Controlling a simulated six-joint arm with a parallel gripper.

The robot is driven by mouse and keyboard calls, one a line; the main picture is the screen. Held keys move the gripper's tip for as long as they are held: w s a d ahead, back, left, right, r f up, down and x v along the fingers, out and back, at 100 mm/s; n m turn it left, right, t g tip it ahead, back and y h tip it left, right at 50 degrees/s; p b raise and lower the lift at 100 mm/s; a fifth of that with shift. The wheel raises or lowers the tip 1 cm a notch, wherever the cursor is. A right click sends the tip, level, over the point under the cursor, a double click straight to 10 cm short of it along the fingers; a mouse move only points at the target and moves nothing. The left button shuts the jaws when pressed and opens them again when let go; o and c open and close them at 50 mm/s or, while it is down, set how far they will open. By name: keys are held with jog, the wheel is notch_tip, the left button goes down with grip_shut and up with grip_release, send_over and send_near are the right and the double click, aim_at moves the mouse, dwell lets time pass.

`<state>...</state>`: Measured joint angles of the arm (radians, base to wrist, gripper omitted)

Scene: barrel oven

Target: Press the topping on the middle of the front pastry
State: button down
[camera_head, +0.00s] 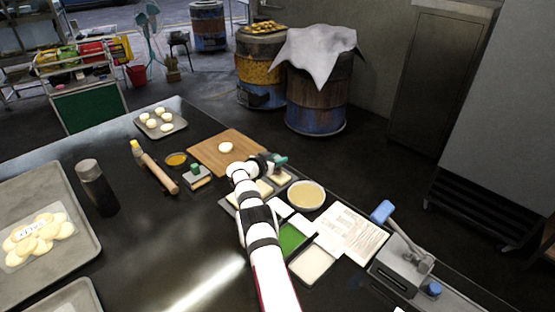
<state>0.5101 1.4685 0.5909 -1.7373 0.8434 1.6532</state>
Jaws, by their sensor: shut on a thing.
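My gripper (262,164) is at the front right edge of the wooden board (203,152), at the far end of my white arm. It is shut on a small dark green thing (279,160); my arm and gripper hide part of it, and I cannot tell what it is. A pale round pastry (225,147) lies on the board, to the left of my gripper and apart from it. Several more pale rounds (160,115) sit on a small metal tray (180,126) at the back left. I cannot make out any topping on them.
A bowl of tan paste (306,195), a green tray (291,238) and a white tray (312,263) stand right of my arm.

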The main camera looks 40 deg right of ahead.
jog(key=shift+f, duration=0.75)
dwell(1.0)
jog(key=shift+r, duration=3.65)
